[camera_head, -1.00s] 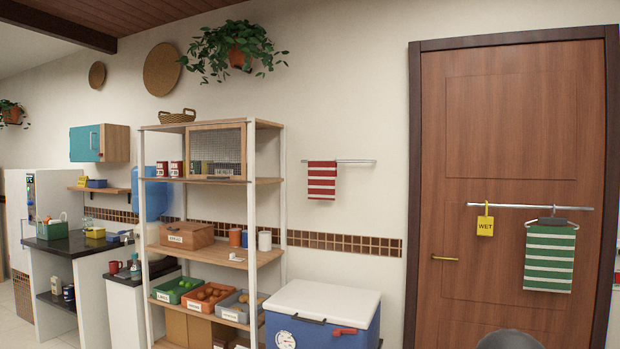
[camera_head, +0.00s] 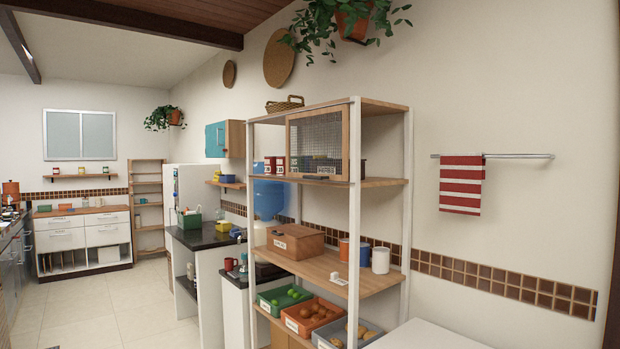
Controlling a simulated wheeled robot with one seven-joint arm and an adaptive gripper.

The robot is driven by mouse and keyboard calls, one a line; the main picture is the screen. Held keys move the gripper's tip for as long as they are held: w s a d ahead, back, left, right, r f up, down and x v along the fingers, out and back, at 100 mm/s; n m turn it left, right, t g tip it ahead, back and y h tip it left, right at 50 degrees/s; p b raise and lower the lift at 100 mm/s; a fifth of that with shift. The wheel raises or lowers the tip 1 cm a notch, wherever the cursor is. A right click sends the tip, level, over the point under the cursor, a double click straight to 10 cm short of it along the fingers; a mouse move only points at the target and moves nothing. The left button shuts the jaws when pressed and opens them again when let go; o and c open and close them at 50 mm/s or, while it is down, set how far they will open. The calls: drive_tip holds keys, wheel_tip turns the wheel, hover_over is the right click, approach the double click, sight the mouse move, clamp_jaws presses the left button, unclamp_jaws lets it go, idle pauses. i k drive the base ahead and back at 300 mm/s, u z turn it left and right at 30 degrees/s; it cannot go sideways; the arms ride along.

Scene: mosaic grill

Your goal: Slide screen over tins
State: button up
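The screen (camera_head: 319,140) is a mesh panel in a wooden frame on the top bay of the open shelf unit. It covers the middle and right of that bay. Red tins with white labels (camera_head: 275,165) stand at the left of the bay, outside the screen's left edge. Dark shapes show dimly through the mesh, too unclear to name. My gripper is not in view.
The shelf unit (camera_head: 409,220) holds a wooden box (camera_head: 296,241), cups and produce bins below. A white lid (camera_head: 428,337) lies at the bottom right. A towel rail (camera_head: 520,156) is on the right wall. Open floor (camera_head: 110,300) lies at left.

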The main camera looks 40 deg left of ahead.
sight(344, 107)
drive_tip(key=u, duration=0.7)
drive_tip(key=i, duration=1.1)
drive_tip(key=u, duration=1.2)
drive_tip(key=i, duration=0.2)
drive_tip(key=u, duration=0.1)
